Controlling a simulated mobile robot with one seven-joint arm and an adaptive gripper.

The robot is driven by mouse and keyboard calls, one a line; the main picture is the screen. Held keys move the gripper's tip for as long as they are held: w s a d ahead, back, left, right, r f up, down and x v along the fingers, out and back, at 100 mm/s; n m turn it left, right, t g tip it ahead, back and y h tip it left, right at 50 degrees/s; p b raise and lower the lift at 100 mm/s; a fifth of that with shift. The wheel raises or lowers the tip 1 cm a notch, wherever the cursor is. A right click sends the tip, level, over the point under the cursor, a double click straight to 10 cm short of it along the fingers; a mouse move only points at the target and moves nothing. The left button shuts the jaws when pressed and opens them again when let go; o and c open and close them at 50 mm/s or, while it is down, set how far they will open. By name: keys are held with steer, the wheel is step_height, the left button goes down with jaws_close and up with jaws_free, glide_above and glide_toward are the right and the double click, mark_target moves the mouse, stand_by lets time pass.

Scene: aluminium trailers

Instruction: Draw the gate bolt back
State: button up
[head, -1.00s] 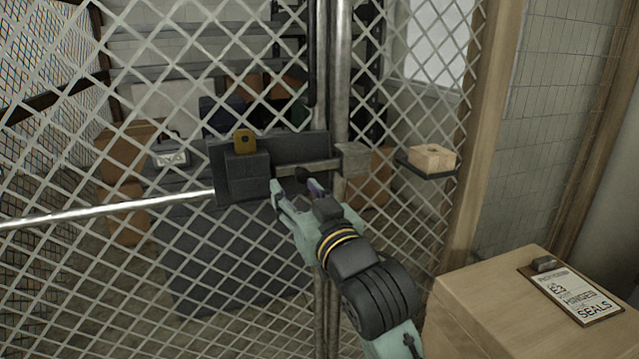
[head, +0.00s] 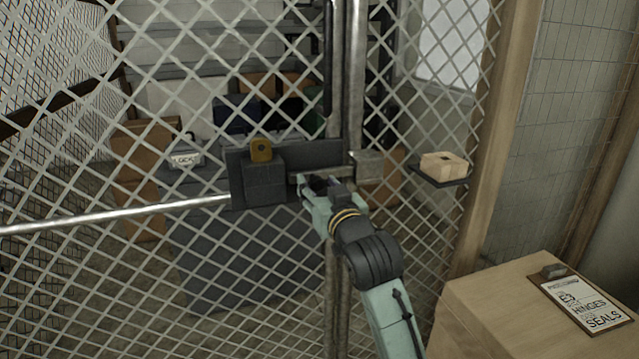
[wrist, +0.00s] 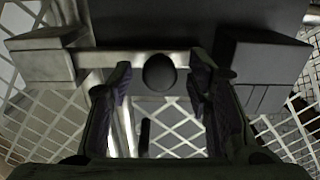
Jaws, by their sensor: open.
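The bolt bar (wrist: 112,57) runs level across the mesh gate, between a dark housing block (head: 265,182) and a pale metal keeper (head: 367,166). Its far end meets the keeper (wrist: 38,62) in the wrist view. A round black knob (wrist: 160,72) stands out from the bar. My gripper (head: 322,186) is at the bolt, and its open fingers (wrist: 160,88) stand on either side of the knob with a gap on each side. In the head view my gripper hides much of the knob and bar.
A long rail (head: 120,214) crosses the gate at left. A small box (head: 443,165) rests on a ledge at right. A large carton (head: 490,300) with a clipboard (head: 588,302) stands at front right.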

jaws_close()
stand_by(0.7)
